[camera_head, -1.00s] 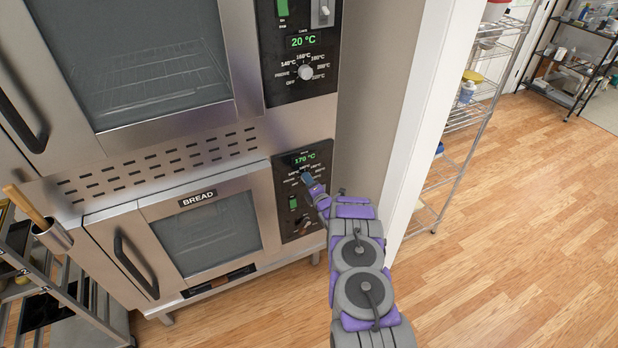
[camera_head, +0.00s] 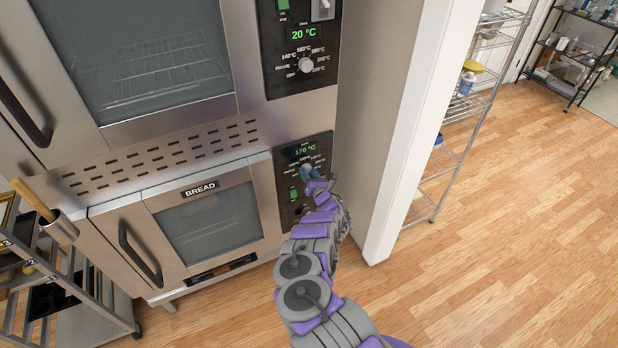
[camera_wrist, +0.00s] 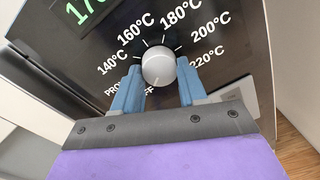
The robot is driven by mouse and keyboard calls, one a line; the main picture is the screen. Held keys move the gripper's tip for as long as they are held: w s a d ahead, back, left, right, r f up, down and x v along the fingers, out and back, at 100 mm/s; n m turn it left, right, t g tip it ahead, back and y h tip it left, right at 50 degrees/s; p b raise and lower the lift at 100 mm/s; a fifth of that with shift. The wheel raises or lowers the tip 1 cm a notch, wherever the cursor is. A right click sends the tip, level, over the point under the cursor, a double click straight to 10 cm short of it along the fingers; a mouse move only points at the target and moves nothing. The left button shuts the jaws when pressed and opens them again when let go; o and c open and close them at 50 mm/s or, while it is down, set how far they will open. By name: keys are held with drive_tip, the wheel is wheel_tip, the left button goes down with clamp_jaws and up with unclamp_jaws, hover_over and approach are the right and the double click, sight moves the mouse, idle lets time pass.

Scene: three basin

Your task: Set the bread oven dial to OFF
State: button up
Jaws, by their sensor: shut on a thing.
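The bread oven (camera_head: 205,232) is the lower oven, with a BREAD label on its front. Its dial (camera_wrist: 158,66) is a round silver-grey knob on the black control panel (camera_head: 296,211). The printed marks run from PROVE and OFF at lower left round to 220°C at right. My gripper (camera_wrist: 158,78) has its two blue fingers shut on the dial, one on each side. In the head view my gripper (camera_head: 310,172) covers the dial. The left finger partly hides the OFF and PROVE labels. I cannot clearly tell where the dial points. The display (camera_head: 305,150) reads 170 °C.
The upper oven has a similar dial (camera_head: 305,65) and a display reading 20 °C. A green switch (camera_head: 293,193) sits below the bread dial. A wall edge (camera_head: 385,200) stands close on the right. A metal rack (camera_head: 95,300) stands at lower left. Wooden floor is open at right.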

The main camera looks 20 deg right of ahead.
drive_tip(key=shift+f+n+b, duration=0.4)
drive_tip(key=shift+n+b, duration=0.25)
drive_tip(key=shift+n, duration=0.15)
drive_tip(key=o, duration=0.8)
drive_tip(key=shift+o, duration=1.4)
drive_tip(key=shift+r, duration=0.2)
drive_tip(key=s+p, duration=0.6)
drive_tip(key=s, duration=1.1)
drive_tip(key=shift+s, duration=0.15)
drive_tip(key=shift+a, duration=0.1)
